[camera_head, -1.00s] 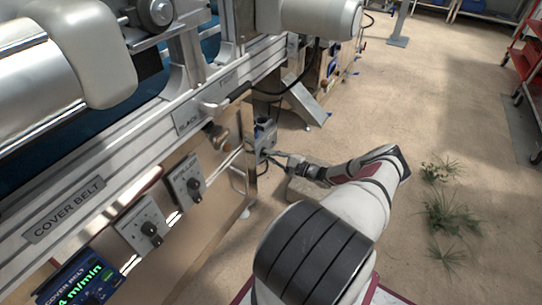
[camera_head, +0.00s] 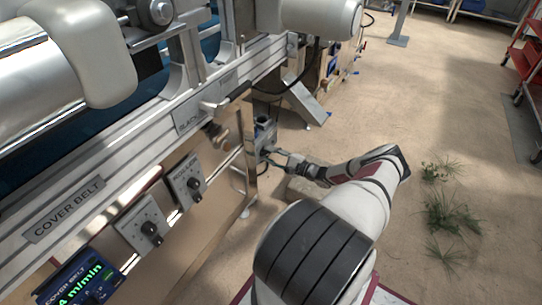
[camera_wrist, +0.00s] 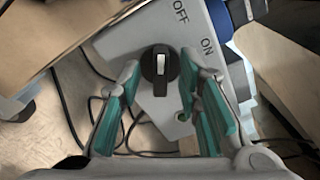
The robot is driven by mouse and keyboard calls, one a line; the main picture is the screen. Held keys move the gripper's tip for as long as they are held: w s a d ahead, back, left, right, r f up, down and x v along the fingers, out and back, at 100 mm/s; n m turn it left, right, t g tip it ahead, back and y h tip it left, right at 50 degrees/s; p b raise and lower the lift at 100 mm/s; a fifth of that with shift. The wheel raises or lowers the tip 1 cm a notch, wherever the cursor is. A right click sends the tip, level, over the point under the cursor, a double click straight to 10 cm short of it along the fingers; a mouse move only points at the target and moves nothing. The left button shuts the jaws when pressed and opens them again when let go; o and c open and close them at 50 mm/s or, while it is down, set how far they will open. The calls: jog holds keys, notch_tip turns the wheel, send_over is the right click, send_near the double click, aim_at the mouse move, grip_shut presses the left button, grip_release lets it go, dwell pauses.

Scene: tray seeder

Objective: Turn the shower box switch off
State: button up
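The shower box (camera_wrist: 128,37) is a light grey housing with OFF and ON printed on its face. Its black rotary switch (camera_wrist: 160,84) carries a white mark, and its handle lies roughly upright in the wrist view. I cannot tell for sure which label it points at. My gripper (camera_wrist: 159,70) is open, with its grey and teal fingers on either side of the switch and gaps to it. In the head view the small grey shower box (camera_head: 264,133) sits at the machine's far lower corner, with my gripper (camera_head: 270,155) at its front, partly hiding it.
The machine's cover belt side panel (camera_head: 200,225), with knobs and a display, runs along the left. Dark cables (camera_wrist: 68,110) hang around the box. A wooden panel (camera_wrist: 280,65) is close at right in the wrist view. Open floor (camera_head: 380,110) with weeds (camera_head: 447,212) lies to the right.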

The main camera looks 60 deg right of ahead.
jog(key=s+d, duration=0.1)
jog(key=s, duration=1.1)
